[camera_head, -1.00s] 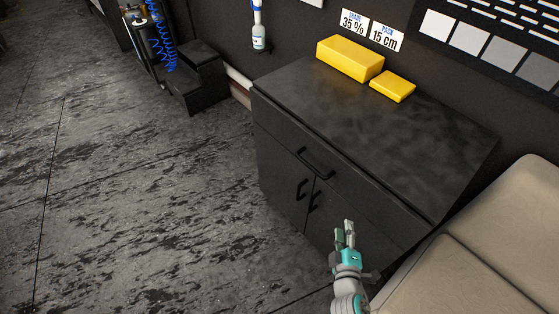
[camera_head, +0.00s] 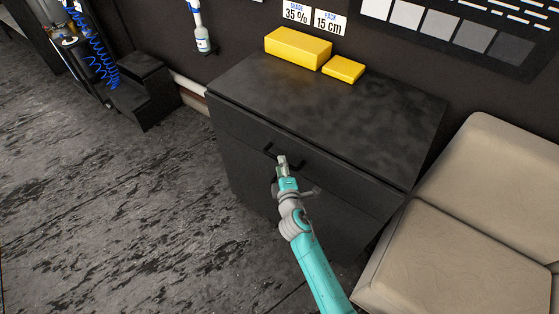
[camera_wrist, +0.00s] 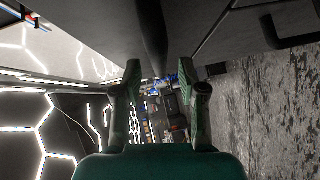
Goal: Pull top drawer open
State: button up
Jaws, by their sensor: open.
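The black cabinet (camera_head: 330,95) has a wide top drawer (camera_head: 235,125), which looks shut. Its dark bar handle (camera_head: 268,149) is partly covered by my gripper (camera_head: 281,164) in the head view. My gripper is open at the handle, in front of the drawer. In the wrist view, a dark bar, apparently the drawer handle (camera_wrist: 152,35), runs between the two spread fingers of my gripper (camera_wrist: 160,68), with gaps visible on both sides. A second handle (camera_wrist: 290,25), likely on a lower door, shows at the upper right there.
Two yellow blocks (camera_head: 297,48) (camera_head: 343,69) sit at the back of the cabinet top. A beige sofa (camera_head: 465,245) stands close to the cabinet's right. A black step unit (camera_head: 145,90) stands to the left. The floor (camera_head: 130,220) in front and left is clear.

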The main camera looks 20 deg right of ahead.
jog(key=shift+w+d+f, duration=0.15)
jog(key=shift+w, duration=0.6)
jog(key=shift+w+d+f, duration=0.1)
jog(key=shift+w+d, duration=0.05)
jog(key=shift+w, duration=0.6)
grip_shut()
